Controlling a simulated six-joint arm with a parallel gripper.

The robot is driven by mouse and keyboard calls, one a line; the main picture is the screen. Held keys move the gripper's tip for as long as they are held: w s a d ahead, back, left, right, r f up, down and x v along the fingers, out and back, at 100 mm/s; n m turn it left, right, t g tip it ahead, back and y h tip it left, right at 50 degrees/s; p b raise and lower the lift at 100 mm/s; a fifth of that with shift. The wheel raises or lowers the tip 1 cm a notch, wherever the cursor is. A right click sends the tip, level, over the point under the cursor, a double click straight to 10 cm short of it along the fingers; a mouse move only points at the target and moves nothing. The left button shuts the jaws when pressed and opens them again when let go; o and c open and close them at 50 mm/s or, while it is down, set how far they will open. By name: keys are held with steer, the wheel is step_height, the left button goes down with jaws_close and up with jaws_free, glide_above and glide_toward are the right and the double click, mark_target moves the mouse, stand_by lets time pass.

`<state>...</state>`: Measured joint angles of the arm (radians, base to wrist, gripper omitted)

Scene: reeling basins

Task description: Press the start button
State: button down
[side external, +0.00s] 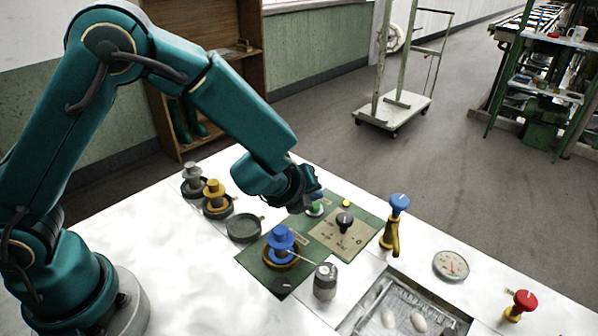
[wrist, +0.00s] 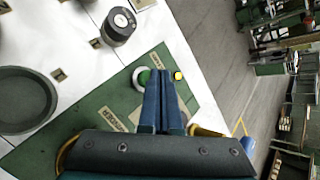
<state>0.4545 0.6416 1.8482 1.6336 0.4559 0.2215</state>
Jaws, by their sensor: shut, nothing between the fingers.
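The green button (side external: 315,209) in its pale ring sits on the green panel (side external: 262,265), just under my fingertips in the side view. In the wrist view the green button (wrist: 143,78) shows just left of my fingers, which partly cover it. My gripper (side external: 317,195) is shut and empty, with its blue fingers together; they also fill the middle of the wrist view (wrist: 165,50). Whether the tips touch the button cannot be told. A small yellow lamp (side external: 346,203) is beside it, to the right.
A black knob (side external: 344,219) on a tan plate and a blue spool (side external: 281,239) stand close by on the panel. A blue-topped lever (side external: 394,222), a grey canister (side external: 325,281), a gauge (side external: 451,265), a red knob (side external: 523,302) and a dark dish (side external: 243,227) are around it.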

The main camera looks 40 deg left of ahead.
mark_target(312, 210)
steer(key=shift+r, duration=0.3)
steer(key=shift+r, duration=2.5)
